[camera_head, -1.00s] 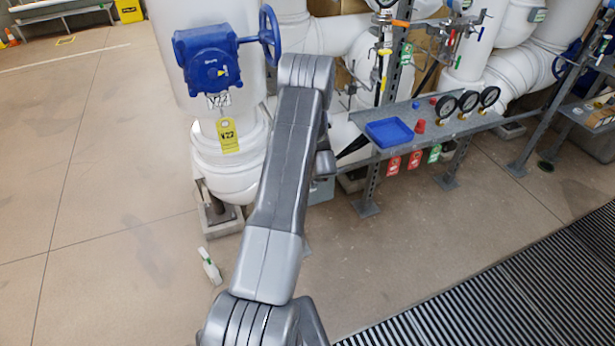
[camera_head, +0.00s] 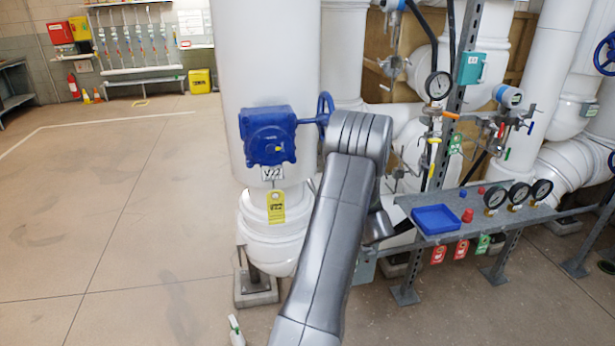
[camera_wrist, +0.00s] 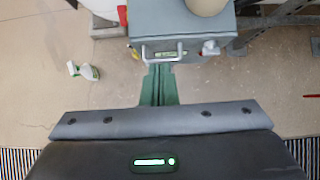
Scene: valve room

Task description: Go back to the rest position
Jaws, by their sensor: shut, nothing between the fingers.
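My gripper (camera_wrist: 159,72) shows in the wrist view as two green fingers closed together, with nothing seen between them. The fingers point toward a grey box (camera_wrist: 183,26) with a handle on its front. I cannot tell whether they touch it. In the head view my arm reaches forward beside the white pipe with the blue valve gearbox (camera_head: 267,135). My gripper is hidden behind the arm there.
A grey shelf (camera_head: 480,231) with a blue tray (camera_head: 436,219), red caps and gauges (camera_head: 494,195) stands right of my arm. A white spray bottle (camera_wrist: 82,70) is on the floor. The floor at left (camera_head: 110,210) is clear.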

